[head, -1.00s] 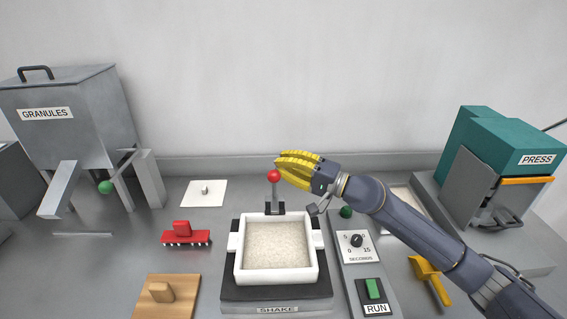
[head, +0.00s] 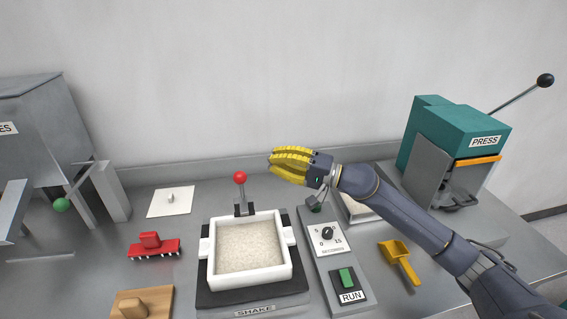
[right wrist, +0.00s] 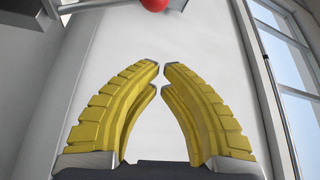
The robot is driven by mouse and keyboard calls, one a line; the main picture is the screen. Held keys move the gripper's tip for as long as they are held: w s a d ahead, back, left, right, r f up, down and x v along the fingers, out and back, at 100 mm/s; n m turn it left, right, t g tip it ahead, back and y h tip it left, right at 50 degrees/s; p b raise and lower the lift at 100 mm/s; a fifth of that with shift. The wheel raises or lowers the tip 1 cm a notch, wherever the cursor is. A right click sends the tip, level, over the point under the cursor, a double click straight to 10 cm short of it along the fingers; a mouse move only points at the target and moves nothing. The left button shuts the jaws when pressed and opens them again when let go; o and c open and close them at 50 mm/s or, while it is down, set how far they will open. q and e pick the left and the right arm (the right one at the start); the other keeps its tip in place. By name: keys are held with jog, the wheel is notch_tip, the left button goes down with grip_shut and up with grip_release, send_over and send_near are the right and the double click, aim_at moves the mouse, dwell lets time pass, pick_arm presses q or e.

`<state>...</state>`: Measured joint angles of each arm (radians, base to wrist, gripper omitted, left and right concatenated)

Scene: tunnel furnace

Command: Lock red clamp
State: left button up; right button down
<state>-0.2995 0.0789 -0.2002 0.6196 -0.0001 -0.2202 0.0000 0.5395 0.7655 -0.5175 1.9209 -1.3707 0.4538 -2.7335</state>
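The red clamp is a lever with a red ball (head: 240,178) on a grey stem, standing upright at the back edge of the shaker. A white square tray (head: 290,262) of pale granules sits on the shaker in front of it. My right gripper (head: 270,163) is just right of the ball, apart from it and empty. Its curved yellow fingertips (right wrist: 161,67) nearly meet, with only a thin gap. The red ball also shows at the top edge of the right wrist view (right wrist: 155,4). My left gripper is not in view.
Right of the shaker is a panel with a dial (head: 327,233) and a green RUN switch (head: 346,278). A yellow scoop (head: 398,258) and the teal press (head: 455,130) are farther right. A red brush (head: 152,246) and the granule hopper (head: 35,130) are left.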

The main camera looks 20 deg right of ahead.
jog(key=shift+v, duration=1.1)
jog(key=shift+d+f, duration=0.1)
jog(key=shift+f, duration=0.05)
